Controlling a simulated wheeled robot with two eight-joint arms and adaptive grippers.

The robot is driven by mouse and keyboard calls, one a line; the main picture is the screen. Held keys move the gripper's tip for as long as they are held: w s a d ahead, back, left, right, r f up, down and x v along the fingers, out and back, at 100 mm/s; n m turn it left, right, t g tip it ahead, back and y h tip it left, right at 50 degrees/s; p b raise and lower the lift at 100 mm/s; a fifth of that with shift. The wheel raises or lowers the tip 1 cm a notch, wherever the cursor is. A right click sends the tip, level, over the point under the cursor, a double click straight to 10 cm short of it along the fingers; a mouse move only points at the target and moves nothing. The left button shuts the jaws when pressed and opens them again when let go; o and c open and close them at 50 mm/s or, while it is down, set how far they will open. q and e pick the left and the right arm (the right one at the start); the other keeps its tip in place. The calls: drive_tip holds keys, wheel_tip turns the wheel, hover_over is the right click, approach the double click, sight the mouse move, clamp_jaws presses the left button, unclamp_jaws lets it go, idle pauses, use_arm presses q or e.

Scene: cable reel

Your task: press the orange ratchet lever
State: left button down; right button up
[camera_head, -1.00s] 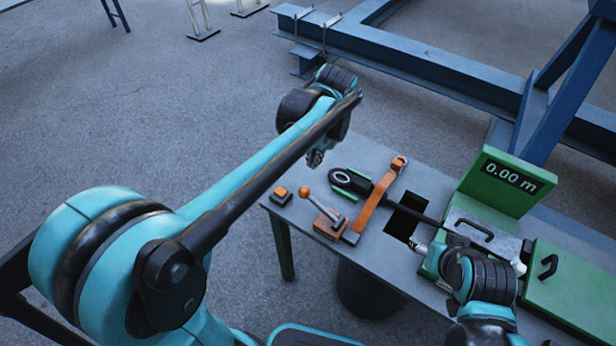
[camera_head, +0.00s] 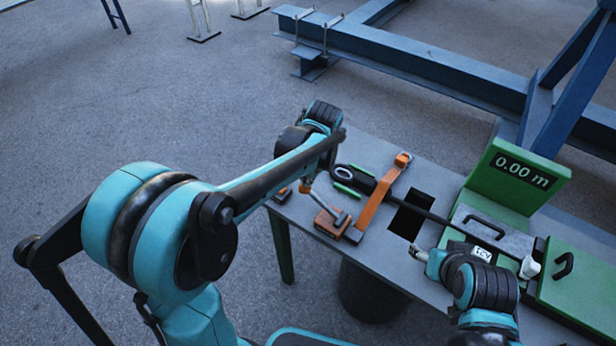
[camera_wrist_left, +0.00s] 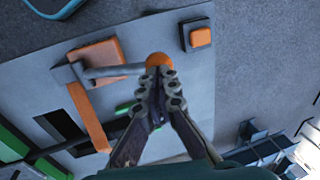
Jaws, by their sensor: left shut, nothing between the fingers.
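The ratchet lever has a grey rod (camera_head: 328,203) on an orange base block (camera_head: 328,224), with an orange ball knob at its free end. In the left wrist view the knob (camera_wrist_left: 158,60) is right at my left gripper's fingertips (camera_wrist_left: 160,73); I cannot tell whether they touch. The left gripper is shut and empty. In the head view my left forearm hides most of it and part of the knob. My right gripper (camera_head: 428,258) is low over the table by the reel unit; its fingers are too small to read.
An orange button (camera_head: 283,194) sits left of the lever. An orange bar (camera_head: 380,197) and a black cable end with a ring (camera_head: 346,174) lie to its right, beside a dark square opening (camera_head: 410,217). A green display (camera_head: 517,178) reads 0.00 m.

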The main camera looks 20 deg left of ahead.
use_arm(q)
drive_tip(key=shift+a+f, duration=0.25)
wheel_tip(320, 180, down, 5)
drive_tip(key=w+a+g+h+b, duration=0.1)
drive_tip(key=a+h, duration=0.1)
drive_tip(key=shift+a+f+b, duration=0.2)
drive_tip(key=shift+a+b, duration=0.15)
drive_tip(key=shift+a, duration=0.05)
drive_tip(key=shift+r, duration=0.1)
wheel_tip(320, 180, up, 14)
drive_tip(key=a+p, duration=0.2)
drive_tip(key=p, duration=0.4)
drive_tip(key=shift+w+a+p, duration=0.25)
drive_tip(key=shift+p, duration=0.15)
